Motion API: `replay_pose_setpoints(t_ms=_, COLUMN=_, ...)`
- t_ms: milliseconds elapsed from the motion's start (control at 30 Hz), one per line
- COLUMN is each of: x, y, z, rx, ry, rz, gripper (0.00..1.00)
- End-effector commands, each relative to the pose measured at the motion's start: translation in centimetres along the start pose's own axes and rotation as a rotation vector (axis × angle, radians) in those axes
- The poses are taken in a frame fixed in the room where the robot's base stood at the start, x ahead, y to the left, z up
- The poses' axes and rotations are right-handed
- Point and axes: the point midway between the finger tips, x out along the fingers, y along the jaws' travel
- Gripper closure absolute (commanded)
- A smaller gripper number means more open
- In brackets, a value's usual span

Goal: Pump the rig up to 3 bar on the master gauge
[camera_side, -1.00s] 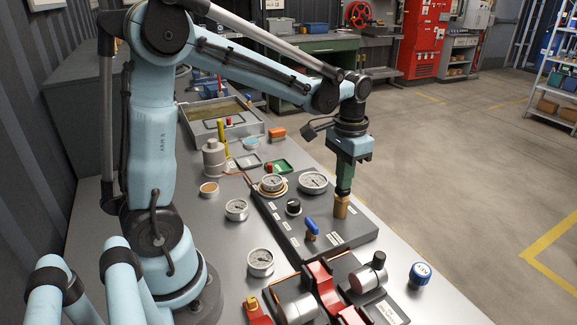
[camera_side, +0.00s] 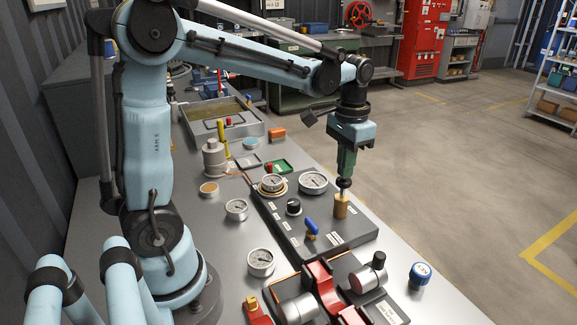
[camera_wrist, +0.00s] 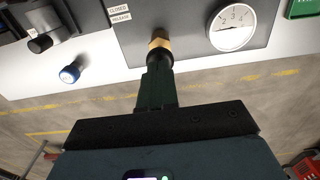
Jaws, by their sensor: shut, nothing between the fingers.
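The brass pump barrel (camera_side: 341,206) stands upright on the grey pump block (camera_side: 347,238). Its thin rod is out, topped by a black knob (camera_side: 344,183). My gripper (camera_side: 345,174) points down with its fingers shut and empty, right at the top of the knob; I cannot tell whether they touch it. In the wrist view my gripper (camera_wrist: 157,68) partly hides the pump, with brass (camera_wrist: 160,42) showing beyond. A large white gauge (camera_side: 313,181) sits left of the pump; it also shows in the wrist view (camera_wrist: 232,25). Its needle is too small to read surely.
A blue-handled valve (camera_side: 311,228), a black knob valve (camera_side: 293,207) and a smaller gauge (camera_side: 272,183) are on the block. Loose gauges (camera_side: 261,262) lie left. A red clamp fixture (camera_side: 322,283) stands in front, with a blue cap (camera_side: 420,274) to its right.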

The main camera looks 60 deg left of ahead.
Motion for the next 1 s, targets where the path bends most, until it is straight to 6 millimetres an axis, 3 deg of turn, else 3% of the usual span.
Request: replay_pose_setpoints(t_ms=1000, x=3.1, y=0.0, z=0.0, rx=0.0, ry=0.0, rz=0.0, gripper=1.0)
